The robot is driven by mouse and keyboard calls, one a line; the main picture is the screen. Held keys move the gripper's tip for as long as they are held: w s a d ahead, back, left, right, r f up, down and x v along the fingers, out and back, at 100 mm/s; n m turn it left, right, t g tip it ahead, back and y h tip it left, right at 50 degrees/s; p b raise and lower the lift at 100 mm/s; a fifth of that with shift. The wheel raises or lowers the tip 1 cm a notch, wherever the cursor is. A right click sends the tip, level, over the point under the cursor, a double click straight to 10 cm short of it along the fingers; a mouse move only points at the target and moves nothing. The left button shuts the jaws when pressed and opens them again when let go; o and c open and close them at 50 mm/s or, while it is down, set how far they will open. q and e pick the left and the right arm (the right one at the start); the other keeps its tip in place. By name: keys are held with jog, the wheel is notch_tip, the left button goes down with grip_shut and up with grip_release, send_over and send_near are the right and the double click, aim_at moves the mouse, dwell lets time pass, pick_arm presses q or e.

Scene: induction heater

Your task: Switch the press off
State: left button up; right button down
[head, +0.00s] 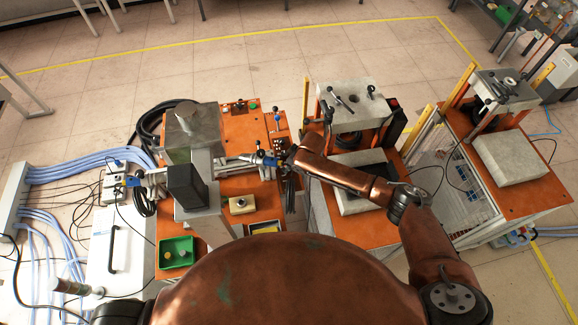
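A press-like machine (350,100) with a pale grey top block stands right of centre on an orange table in the head view. A dark box with a small red part (394,106) is on its right side. My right arm reaches in from the lower right and crosses in front of this machine. My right gripper (288,172) is at its left, over the edge of the left orange bench. It is dark and small, and its fingers blend with parts behind. I cannot tell whether it is open.
The left orange bench holds a panel with red and green buttons (240,107), a blue-knobbed lever (277,114), a grey machine block and a green tray (176,252). Another machine (508,90) stands at the right. Cables lie at the left.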

jog(key=n+b, duration=0.1)
jog(key=n, duration=0.1)
jog(key=shift+w+n+g+y+b, duration=0.15)
jog(key=shift+n+g+y+b, duration=0.15)
jog(key=shift+n+g+b, duration=0.6)
jog(key=shift+n+b, duration=0.6)
jog(key=shift+n, duration=0.2)
jog(key=c, duration=1.7)
grip_release()
jog(key=shift+o, duration=0.2)
jog(key=shift+d, duration=0.1)
jog(key=shift+r, duration=0.25)
jog(key=w+v, duration=0.1)
jog(key=v, duration=1)
jog(key=shift+s+d+r, duration=0.25)
jog(key=shift+s+d, duration=0.05)
jog(key=shift+s, duration=0.15)
